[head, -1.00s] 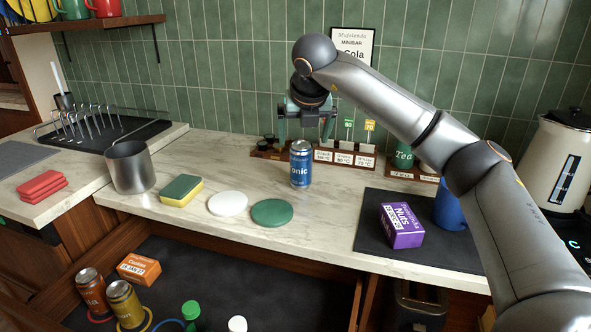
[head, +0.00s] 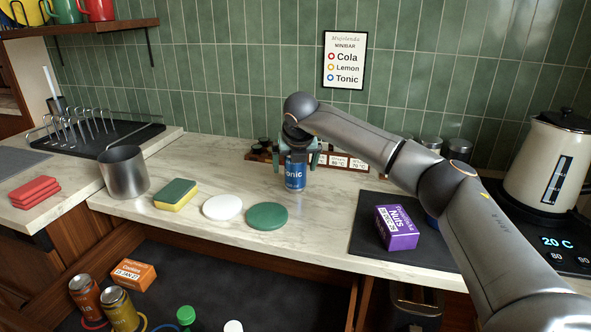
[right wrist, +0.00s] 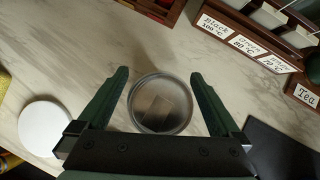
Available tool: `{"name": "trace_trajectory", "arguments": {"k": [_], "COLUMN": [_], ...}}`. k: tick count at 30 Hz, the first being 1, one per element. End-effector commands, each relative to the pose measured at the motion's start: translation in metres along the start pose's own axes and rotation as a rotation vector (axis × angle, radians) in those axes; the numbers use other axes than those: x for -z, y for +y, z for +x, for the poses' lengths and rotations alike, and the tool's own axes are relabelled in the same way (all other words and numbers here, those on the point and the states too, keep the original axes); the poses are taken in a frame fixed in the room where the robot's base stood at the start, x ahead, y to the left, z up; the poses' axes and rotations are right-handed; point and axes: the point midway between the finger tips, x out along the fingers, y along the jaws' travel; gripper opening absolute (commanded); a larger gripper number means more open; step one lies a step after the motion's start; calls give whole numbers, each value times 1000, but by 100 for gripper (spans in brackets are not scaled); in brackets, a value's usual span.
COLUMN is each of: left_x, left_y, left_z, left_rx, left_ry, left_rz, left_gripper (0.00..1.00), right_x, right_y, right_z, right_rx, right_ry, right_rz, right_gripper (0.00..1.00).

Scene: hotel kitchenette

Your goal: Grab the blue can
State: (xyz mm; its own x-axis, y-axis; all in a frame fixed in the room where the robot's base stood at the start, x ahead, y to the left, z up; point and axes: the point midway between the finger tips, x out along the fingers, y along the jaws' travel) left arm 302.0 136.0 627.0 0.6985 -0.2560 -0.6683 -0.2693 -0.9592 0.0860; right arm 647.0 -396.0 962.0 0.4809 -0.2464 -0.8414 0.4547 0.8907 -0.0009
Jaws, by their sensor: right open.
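The blue can (head: 295,177), lettered "onic" on the visible side, stands upright on the marble counter. My right gripper (head: 296,160) is above and around its upper part, pointing down, with one green finger on each side. In the right wrist view the can's round silver top (right wrist: 160,104) lies between the two open fingers (right wrist: 158,85), with a gap on each side. The can's top is hidden by the gripper in the head view. My left gripper is not in view.
A green disc (head: 267,216) and a white disc (head: 223,207) lie left in front of the can. A sponge (head: 176,194) and metal cup (head: 124,172) are further left. A purple Nuts box (head: 397,227) is at right. A tea rack (head: 343,161) stands behind.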

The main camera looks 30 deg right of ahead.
Motion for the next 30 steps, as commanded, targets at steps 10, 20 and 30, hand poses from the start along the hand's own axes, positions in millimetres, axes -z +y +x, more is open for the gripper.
{"name": "trace_trajectory", "arguments": {"k": [10, 20, 30], "left_x": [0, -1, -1], "left_y": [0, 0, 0], "left_z": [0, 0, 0], "left_rx": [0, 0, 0], "left_ry": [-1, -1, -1], "left_rz": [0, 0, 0], "left_gripper": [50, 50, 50], "right_x": [0, 0, 0], "right_y": [0, 0, 0], "right_z": [0, 0, 0], "right_rx": [-1, -1, -1], "right_ry": [0, 0, 0], "right_rz": [0, 0, 1], "right_gripper": [80, 43, 4]}}
